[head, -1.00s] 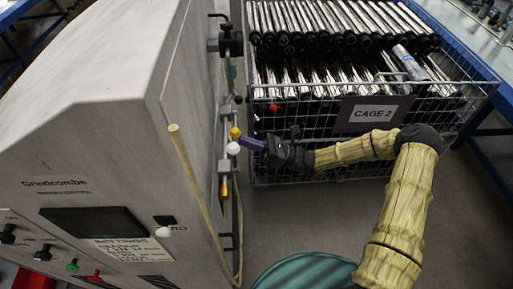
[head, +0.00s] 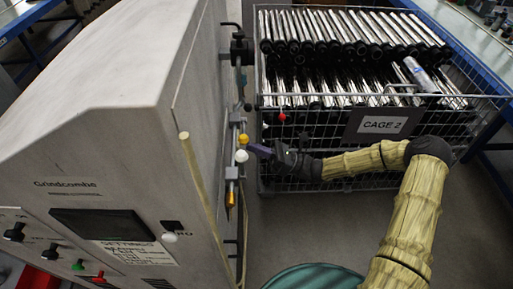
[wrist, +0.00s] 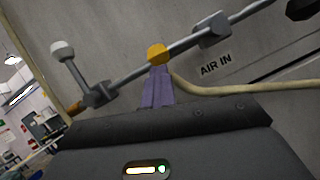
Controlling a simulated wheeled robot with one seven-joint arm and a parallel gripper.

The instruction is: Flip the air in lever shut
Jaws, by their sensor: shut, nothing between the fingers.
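The yellow-knobbed lever (wrist: 157,52) lies in front of a metal pipe, beside the AIR IN label (wrist: 216,65) on the cabinet wall. Its yellow knob also shows in the head view (head: 243,139). How its stem runs is hard to tell. My gripper (wrist: 158,72) has its purple fingers shut and empty, with the tips right at the underside of the yellow knob. Whether they touch it I cannot tell. In the head view my gripper (head: 252,147) is just right of the knob. A second lever with a white knob (wrist: 62,49) stands out from the pipe farther left.
The grey cabinet (head: 100,110) fills the left side. A wire cage (head: 300,185) of shiny tubes, marked CAGE 2, stands behind my arm. A pale hose (wrist: 250,88) runs near the fingers. Open floor lies between cabinet and cage.

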